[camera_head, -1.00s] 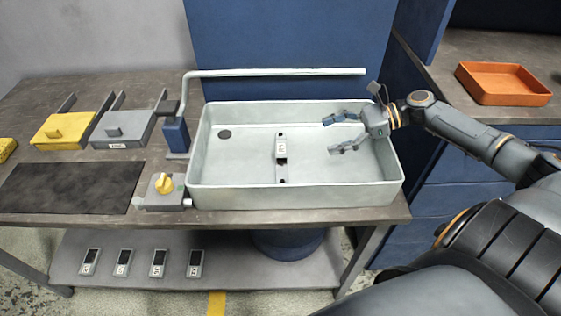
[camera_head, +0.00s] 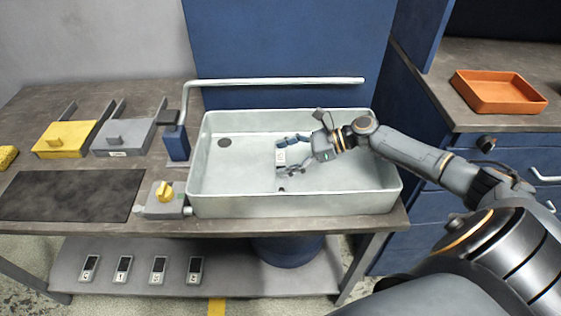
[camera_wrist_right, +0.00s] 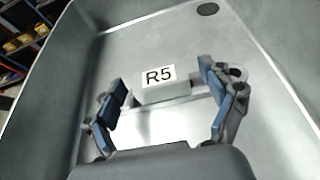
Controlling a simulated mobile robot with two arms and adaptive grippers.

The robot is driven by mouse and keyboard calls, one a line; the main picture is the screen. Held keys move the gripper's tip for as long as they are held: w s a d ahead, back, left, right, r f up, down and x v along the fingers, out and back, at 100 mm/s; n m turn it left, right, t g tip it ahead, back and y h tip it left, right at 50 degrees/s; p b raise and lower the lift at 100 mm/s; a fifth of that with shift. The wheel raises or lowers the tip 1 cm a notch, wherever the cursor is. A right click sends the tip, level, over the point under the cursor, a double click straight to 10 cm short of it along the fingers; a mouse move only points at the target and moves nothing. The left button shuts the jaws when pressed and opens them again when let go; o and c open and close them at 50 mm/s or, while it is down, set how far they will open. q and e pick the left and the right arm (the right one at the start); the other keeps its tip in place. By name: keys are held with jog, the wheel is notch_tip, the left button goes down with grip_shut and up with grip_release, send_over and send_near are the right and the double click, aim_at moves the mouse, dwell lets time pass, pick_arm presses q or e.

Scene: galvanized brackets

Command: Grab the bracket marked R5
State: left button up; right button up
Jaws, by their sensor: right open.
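The bracket marked R5 (camera_head: 280,158) is in the pale grey sink basin (camera_head: 350,204), partly hidden by my right gripper in the head view. In the right wrist view the bracket (camera_wrist_right: 163,94) shows its white R5 label clearly. My right gripper (camera_head: 285,156) is open, its fingers reaching over the basin from the right. In the right wrist view my right gripper (camera_wrist_right: 163,98) has its two blue-padded fingers apart, one on each side of the bracket. I cannot tell whether the pads touch it. My left gripper is not in view.
A metal pipe (camera_head: 280,82) runs above the back of the basin. The basin walls surround the bracket. A valve with a yellow knob (camera_head: 164,192) stands left of the basin. An orange tray (camera_head: 500,92) sits at right.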

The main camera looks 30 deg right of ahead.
jog(key=shift+w+a+f, duration=0.25)
jog(key=shift+w+a, duration=0.05)
jog(key=shift+a, duration=0.15)
jog(key=c, duration=1.4)
jog(key=shift+c, duration=1.4)
jog(key=shift+r, duration=0.15)
